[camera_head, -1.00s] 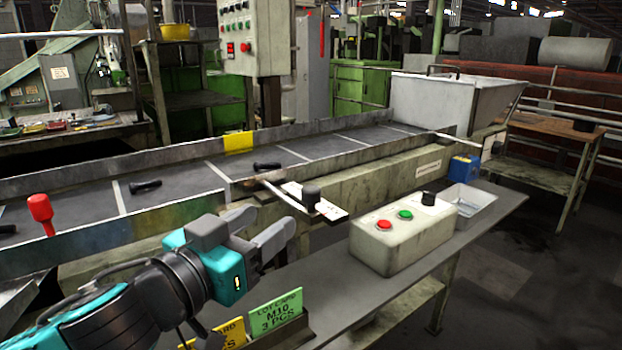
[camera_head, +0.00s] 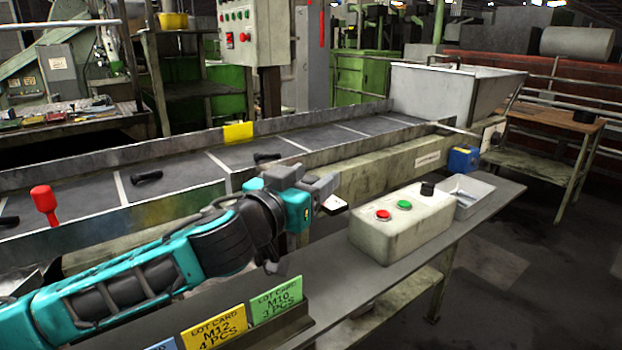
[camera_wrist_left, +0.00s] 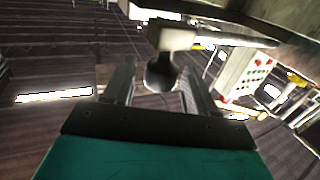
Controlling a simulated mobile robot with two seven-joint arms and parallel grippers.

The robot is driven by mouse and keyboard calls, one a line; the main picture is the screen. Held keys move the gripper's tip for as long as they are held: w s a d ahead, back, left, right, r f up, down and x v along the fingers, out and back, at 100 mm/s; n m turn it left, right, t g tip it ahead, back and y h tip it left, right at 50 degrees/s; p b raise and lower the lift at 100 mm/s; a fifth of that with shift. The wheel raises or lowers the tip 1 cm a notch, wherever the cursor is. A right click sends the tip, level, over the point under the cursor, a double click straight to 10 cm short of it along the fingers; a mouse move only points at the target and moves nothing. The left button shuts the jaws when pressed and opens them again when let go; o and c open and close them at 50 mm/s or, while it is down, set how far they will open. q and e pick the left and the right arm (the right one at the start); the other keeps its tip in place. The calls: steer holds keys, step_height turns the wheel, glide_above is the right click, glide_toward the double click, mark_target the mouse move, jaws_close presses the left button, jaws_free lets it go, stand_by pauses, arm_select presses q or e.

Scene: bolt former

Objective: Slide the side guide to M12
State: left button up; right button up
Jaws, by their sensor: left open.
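The side guide's black round knob (camera_wrist_left: 161,73) shows in the left wrist view, between the two fingers of my left gripper. A pale block (camera_wrist_left: 172,38) is just above it in that view. In the head view my left gripper (camera_head: 322,187) is at the guide's mount beside the conveyor and hides the knob and most of the guide. Only the end of its white plate (camera_head: 335,204) shows past the fingers. The gripper is open, with a finger on each side of the knob; I cannot tell whether they touch it. My right gripper is not in view.
A control box (camera_head: 403,222) with red and green buttons stands on the bench to the right, with a metal tray (camera_head: 475,197) beyond it. Lot cards (camera_head: 275,300) stand in front. Bolts (camera_head: 146,178) lie on the conveyor (camera_head: 180,172). A red-knobbed lever (camera_head: 44,200) is at left.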

arm_select(q)
steer(key=shift+c, duration=0.4)
steer(key=shift+w, duration=0.1)
jaws_close()
